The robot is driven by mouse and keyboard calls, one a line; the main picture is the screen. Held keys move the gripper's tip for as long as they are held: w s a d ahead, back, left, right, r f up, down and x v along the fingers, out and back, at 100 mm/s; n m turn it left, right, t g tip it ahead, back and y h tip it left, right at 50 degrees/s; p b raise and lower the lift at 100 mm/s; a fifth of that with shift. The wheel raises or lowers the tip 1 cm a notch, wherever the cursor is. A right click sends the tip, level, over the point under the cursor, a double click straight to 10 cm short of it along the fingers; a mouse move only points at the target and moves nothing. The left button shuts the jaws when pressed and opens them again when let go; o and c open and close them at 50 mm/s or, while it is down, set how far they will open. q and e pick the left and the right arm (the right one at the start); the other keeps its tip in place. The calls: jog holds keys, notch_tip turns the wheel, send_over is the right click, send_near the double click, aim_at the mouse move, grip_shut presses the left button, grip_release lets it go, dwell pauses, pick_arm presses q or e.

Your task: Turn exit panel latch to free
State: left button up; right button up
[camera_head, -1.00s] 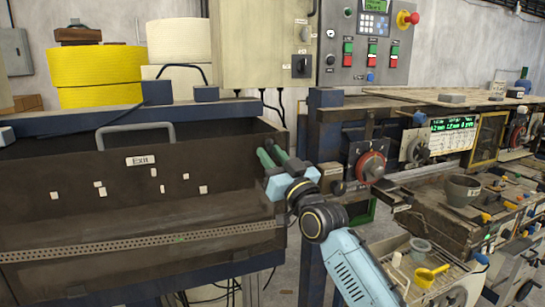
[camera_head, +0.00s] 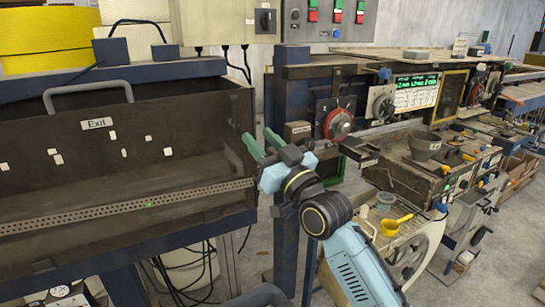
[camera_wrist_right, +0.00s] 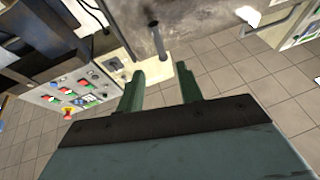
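The exit panel (camera_head: 70,150) is a dark brown plate with a white "Exit" label (camera_head: 97,124) and a grey handle on top, at the left of the head view. My right gripper (camera_head: 258,135) has green fingers and is at the panel's right end. In the right wrist view the fingers (camera_wrist_right: 160,70) are apart with nothing between them. A dark rod (camera_wrist_right: 157,40) stands just beyond the fingertips; it may be the latch, but I cannot be sure. No latch is clear in the head view. My left gripper is out of view.
A machine post with a red dial (camera_head: 338,124) stands right of my right gripper. A cart with a yellow scoop (camera_head: 396,225) is at lower right. A perforated strip (camera_head: 120,207) runs along the panel's lower part. Cables hang below the panel.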

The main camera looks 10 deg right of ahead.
jog(key=v, duration=0.3)
jog(key=shift+s+d+f, duration=0.1)
jog(key=shift+s+d, duration=0.05)
jog(key=shift+s, duration=0.2)
jog(key=shift+f, duration=0.1)
